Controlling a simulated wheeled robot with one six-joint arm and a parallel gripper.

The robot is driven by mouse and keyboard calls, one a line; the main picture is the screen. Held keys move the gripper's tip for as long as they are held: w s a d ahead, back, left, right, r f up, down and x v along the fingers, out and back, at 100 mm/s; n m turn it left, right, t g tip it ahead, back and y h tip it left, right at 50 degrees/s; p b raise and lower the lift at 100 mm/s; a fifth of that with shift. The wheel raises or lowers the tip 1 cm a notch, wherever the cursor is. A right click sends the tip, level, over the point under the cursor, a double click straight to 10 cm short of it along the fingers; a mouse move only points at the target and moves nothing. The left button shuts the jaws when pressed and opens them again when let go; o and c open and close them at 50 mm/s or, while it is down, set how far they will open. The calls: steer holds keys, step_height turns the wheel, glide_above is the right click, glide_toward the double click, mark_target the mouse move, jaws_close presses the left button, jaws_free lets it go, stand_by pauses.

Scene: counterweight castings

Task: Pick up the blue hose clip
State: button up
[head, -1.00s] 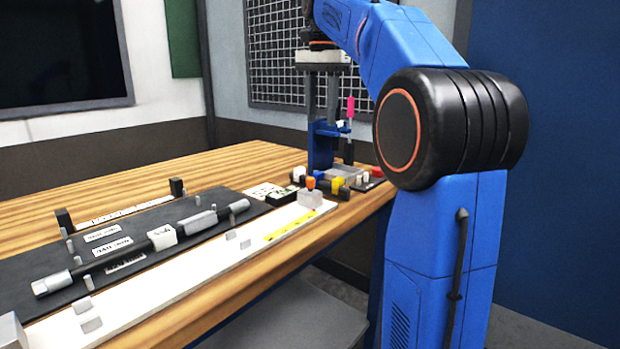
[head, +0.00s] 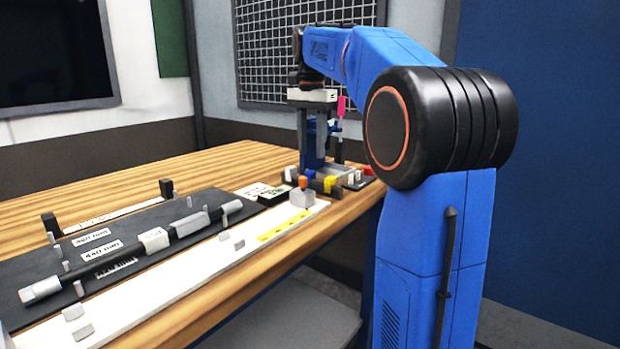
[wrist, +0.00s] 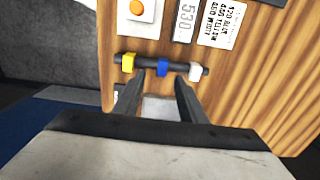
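The blue hose clip (wrist: 163,68) sits on a dark rod in the wrist view, between a yellow clip (wrist: 127,62) and a white clip (wrist: 194,70). My gripper (wrist: 160,77) is open and empty. Its two fingertips lie to either side of the blue clip in that view, one toward the yellow clip and one toward the white; how high they are above the rod I cannot tell. In the head view my gripper (head: 312,140) points down at the far end of the bench, above the clips. The blue clip there is small and partly hidden.
A block with an orange button (wrist: 137,7) and printed cards (wrist: 222,20) lie beside the rod. A dark mat (head: 120,225) with a long bar covers the bench's near left.

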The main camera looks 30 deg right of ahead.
mark_target(310, 172)
steer(key=shift+w+f, duration=0.2)
steer(key=shift+f, duration=3.1)
steer(key=shift+a, duration=0.1)
steer(key=c, duration=0.9)
